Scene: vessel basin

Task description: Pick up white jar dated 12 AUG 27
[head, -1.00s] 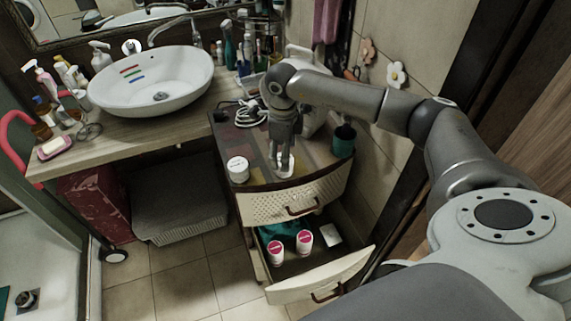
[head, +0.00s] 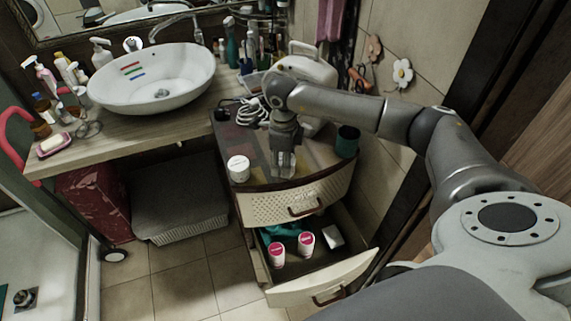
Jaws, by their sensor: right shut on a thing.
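A white jar (head: 238,169) stands upright on the corner cabinet top, near its front left edge. My right gripper (head: 283,168) points down over the cabinet top, right of that jar and apart from it. It is shut on a second white jar, which the fingers almost fully hide. No date can be read on either jar. Two white jars with pink lids, the left one (head: 277,250) and the right one (head: 306,241), stand in the open drawer (head: 325,281) below. My left gripper is not in view.
A dark green cup (head: 346,142) stands right of my gripper on the cabinet top. A coiled white cable (head: 250,111) and a white appliance (head: 305,68) are behind. A basin (head: 152,80) and bottles stand on the counter at left.

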